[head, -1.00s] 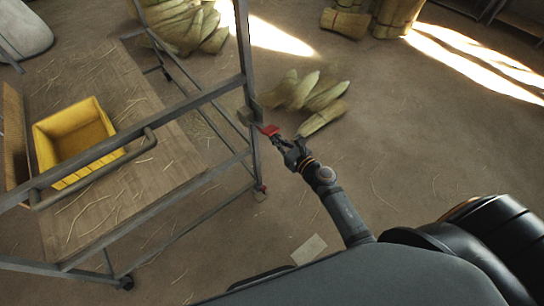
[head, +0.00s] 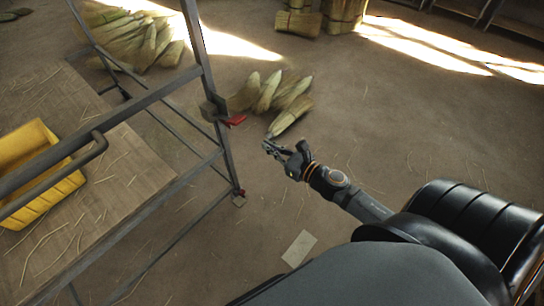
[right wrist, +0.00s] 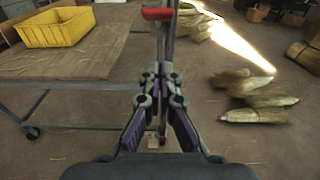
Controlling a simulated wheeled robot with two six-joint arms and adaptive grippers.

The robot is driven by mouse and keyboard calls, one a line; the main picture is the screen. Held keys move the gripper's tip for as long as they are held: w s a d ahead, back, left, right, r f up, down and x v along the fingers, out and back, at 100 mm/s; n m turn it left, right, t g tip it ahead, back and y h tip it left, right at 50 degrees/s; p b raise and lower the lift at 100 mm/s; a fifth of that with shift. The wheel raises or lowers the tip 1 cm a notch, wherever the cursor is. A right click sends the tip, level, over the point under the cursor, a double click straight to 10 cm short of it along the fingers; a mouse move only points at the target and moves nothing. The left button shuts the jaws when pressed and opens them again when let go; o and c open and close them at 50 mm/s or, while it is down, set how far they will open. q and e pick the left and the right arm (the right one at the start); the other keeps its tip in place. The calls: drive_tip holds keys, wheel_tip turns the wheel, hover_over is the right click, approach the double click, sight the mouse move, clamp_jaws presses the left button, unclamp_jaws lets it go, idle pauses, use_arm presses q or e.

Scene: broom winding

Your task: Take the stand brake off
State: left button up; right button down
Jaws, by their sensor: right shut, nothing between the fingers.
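The stand (head: 203,75) is a grey metal frame with a wooden deck, at the left in the head view. A red brake lever (head: 234,120) sticks out to the right from a bracket on its near upright post. In the right wrist view the red lever (right wrist: 158,14) shows at the top, beyond the fingertips. My right gripper (head: 267,146) is shut and empty, below and to the right of the lever, apart from it. In the right wrist view its fingers (right wrist: 163,70) are together. My left gripper is not in view.
A yellow bin (head: 40,170) sits on the wooden deck (head: 125,165) among loose straw. Straw bundles (head: 285,100) lie on the floor behind my right gripper. A small red part (head: 241,193) is at the post's foot. Floor to the right is clear.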

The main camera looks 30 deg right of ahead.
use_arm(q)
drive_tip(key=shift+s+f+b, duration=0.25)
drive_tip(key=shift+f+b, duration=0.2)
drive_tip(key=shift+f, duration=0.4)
use_arm(e)
drive_tip(key=shift+s+a, duration=0.1)
drive_tip(key=shift+s, duration=0.45)
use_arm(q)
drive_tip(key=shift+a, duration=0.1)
